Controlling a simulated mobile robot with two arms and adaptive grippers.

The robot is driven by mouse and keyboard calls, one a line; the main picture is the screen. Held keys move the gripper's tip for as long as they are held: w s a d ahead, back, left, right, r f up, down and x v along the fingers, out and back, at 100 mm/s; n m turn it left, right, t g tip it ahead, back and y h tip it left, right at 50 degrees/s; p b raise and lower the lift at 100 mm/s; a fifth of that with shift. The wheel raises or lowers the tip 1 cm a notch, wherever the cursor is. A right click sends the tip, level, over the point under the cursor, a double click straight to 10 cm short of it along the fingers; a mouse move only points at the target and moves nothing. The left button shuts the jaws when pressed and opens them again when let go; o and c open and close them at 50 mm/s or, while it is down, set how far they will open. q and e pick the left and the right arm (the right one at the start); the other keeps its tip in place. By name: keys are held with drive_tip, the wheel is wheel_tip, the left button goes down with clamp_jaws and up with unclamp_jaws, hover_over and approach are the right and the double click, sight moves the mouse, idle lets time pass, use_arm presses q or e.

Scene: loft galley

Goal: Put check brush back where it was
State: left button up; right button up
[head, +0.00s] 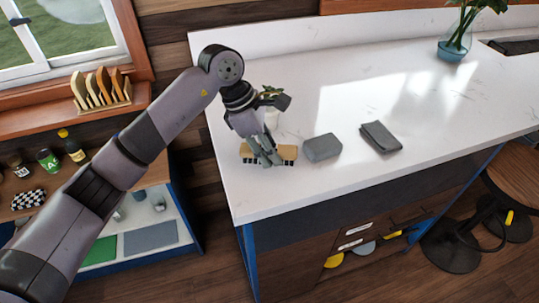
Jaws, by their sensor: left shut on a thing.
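My left gripper (266,158) points down at the near left part of the white counter (300,185). It is shut on the middle of a tan, wood-coloured brush (287,152) with dark bristles along its lower edge. The brush lies crosswise, its two ends showing either side of the fingers and its middle hidden. It is at or just above the counter top; I cannot tell whether it touches. I see no check pattern on it. A black-and-white checked item (28,199) lies on the wooden shelf at the left. My right gripper is not in view.
A grey block (322,148) sits close right of the brush, with a dark folded cloth (381,137) further right. A small potted plant (271,117) stands behind the gripper. A glass vase (452,48) stands at the back right. The counter's middle is clear.

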use_arm(q)
wheel_tip(320, 180, down, 2)
drive_tip(key=shift+f+p, duration=0.25)
drive_tip(key=shift+p, duration=0.15)
drive_tip(key=shift+f, duration=0.35)
drive_tip(key=shift+f+b, duration=0.2)
drive_tip(key=shift+b, duration=0.1)
drive_tip(key=o, duration=1.1)
drive_tip(key=shift+r, duration=0.1)
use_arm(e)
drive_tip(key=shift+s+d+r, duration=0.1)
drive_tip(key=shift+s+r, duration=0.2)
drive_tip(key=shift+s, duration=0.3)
